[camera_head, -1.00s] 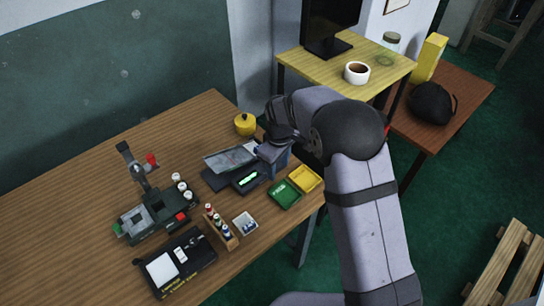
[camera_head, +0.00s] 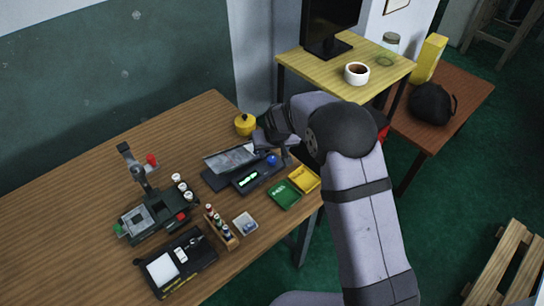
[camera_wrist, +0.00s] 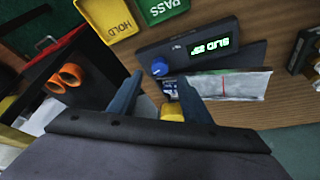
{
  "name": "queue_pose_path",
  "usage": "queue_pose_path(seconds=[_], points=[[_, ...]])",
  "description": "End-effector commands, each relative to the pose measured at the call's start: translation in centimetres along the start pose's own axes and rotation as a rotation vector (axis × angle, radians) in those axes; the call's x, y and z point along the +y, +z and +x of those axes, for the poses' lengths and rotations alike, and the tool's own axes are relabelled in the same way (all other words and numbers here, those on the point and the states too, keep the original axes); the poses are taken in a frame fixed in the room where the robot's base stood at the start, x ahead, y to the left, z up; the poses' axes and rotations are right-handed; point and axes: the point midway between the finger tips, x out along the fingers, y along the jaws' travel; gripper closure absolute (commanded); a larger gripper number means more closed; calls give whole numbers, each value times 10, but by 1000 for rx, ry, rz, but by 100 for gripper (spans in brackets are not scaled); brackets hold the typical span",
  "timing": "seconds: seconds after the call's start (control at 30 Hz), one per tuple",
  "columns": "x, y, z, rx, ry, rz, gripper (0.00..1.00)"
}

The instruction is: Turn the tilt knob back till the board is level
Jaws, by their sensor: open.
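The tilt knob (camera_head: 271,160) is a small blue knob on the dark control box (camera_head: 262,175), which has a lit green display (camera_head: 248,179). The display's characters are upside down and hard to read in the wrist view. The grey board (camera_head: 230,159) lies behind the box and looks sloped in the head view; its exact angle is unclear. In the wrist view the board (camera_wrist: 235,86) carries a red line. My gripper (camera_wrist: 160,78) is open and empty, with the blue knob (camera_wrist: 160,67) seen beyond and between its fingertips, apparently clear of them.
Green (camera_head: 285,194) and yellow (camera_head: 304,179) trays stand right of the box at the table edge. A yellow pot (camera_head: 245,124) stands behind the board. A bottle rack (camera_head: 221,227) and a black film device (camera_head: 174,263) are nearer.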

Motion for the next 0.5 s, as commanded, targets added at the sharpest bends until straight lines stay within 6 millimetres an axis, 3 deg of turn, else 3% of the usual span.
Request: queue_pose_path(seconds=[0.5], points=[[0, 0, 52, -2, 0, -1, 56]])
